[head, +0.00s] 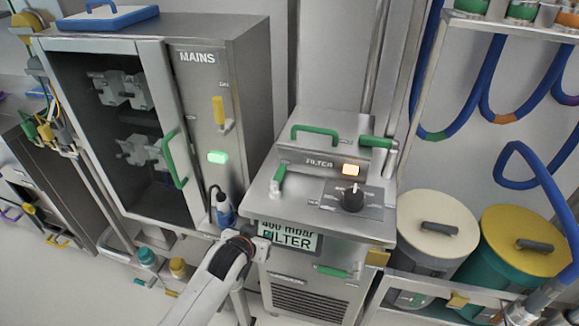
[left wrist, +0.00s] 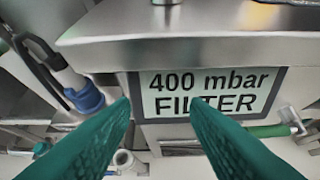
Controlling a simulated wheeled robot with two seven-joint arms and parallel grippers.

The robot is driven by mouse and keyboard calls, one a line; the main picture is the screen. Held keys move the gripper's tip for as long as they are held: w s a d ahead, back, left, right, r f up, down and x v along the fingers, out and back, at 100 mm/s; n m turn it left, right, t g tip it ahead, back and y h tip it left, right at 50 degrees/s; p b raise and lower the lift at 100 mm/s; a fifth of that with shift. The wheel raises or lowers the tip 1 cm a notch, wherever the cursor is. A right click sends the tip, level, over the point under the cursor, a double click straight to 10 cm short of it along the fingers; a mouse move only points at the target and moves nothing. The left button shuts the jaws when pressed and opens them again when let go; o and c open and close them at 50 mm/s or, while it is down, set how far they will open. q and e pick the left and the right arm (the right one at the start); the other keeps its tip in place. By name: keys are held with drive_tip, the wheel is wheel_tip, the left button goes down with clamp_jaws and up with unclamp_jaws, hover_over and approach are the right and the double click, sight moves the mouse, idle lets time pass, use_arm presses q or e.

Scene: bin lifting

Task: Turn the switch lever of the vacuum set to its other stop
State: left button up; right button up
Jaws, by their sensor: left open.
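A short green-gripped lever (head: 279,177) stands at the top's left edge. I cannot tell for certain which is the switch lever. The front display (head: 296,241) reads "400 mbar FILTER", also in the left wrist view (left wrist: 207,92). My left gripper (head: 266,240) is open and empty in front of the display, below the top; its teal fingers (left wrist: 160,112) stand apart. My right gripper is not seen.
A MAINS cabinet (head: 220,70) with a green-handled door and yellow lever (head: 218,110) stands left. A blue-bodied plug (head: 224,210) hangs between, near my left arm. Two lidded drums (head: 437,222) and blue hoses (head: 540,170) are at right. Air above the vacuum set's front top is free.

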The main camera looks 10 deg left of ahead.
use_arm(q)
drive_tip(key=shift+t, duration=0.4)
drive_tip(key=r, duration=0.3)
drive_tip(key=w+d+r, duration=0.1)
drive_tip(key=r, duration=0.1)
drive_tip(key=t, duration=0.2)
approach(279, 173)
drive_tip(key=shift+s+a, duration=0.2)
drive_tip(key=shift+s, duration=0.5)
drive_tip(key=shift+w+r, duration=0.15)
drive_tip(key=shift+w, duration=0.1)
drive_tip(key=x, duration=1.1)
drive_tip(key=shift+w+d, duration=0.15)
drive_tip(key=shift+w, duration=0.2)
clamp_jaws()
